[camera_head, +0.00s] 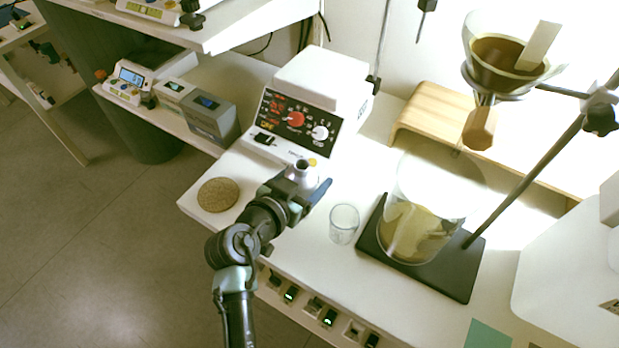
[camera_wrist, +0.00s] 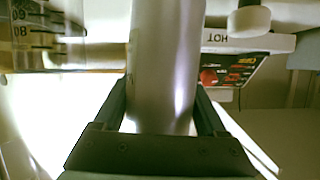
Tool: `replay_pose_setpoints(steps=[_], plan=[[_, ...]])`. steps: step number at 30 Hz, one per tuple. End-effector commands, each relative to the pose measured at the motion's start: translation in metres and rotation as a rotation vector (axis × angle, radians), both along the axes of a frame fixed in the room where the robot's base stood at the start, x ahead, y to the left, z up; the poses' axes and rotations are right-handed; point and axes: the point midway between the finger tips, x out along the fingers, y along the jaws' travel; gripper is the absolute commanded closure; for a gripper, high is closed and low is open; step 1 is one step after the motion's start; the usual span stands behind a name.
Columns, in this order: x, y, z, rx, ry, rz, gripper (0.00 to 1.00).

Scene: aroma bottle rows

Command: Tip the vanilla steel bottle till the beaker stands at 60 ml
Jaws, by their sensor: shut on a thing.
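The steel bottle (camera_head: 302,174) stands about upright in my gripper (camera_head: 303,190), its narrow neck upward. In the wrist view the steel bottle (camera_wrist: 165,65) fills the middle, between the two fingers of my gripper (camera_wrist: 163,108), which is shut on it. No label is readable. The small clear glass beaker (camera_head: 344,224) stands on the white bench to the right of the bottle, apart from it; I see no clear liquid level in it. A graduated glass with 60 and 80 marks (camera_wrist: 40,30) shows at the upper left of the wrist view.
A hotplate box (camera_head: 310,105) with red and white knobs stands behind the bottle. A round cork mat (camera_head: 218,195) lies left. A large glass vessel (camera_head: 425,215) with brown liquid stands on a black stand base (camera_head: 455,275) right of the beaker, under a funnel (camera_head: 500,65).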

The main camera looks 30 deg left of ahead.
Motion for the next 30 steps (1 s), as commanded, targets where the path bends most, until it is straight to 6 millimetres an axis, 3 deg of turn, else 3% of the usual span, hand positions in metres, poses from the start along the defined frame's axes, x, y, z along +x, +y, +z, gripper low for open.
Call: replay_pose_setpoints(steps=[30], plan=[[0.0,-0.014,0.007,0.443,-0.019,0.0,1.0]])
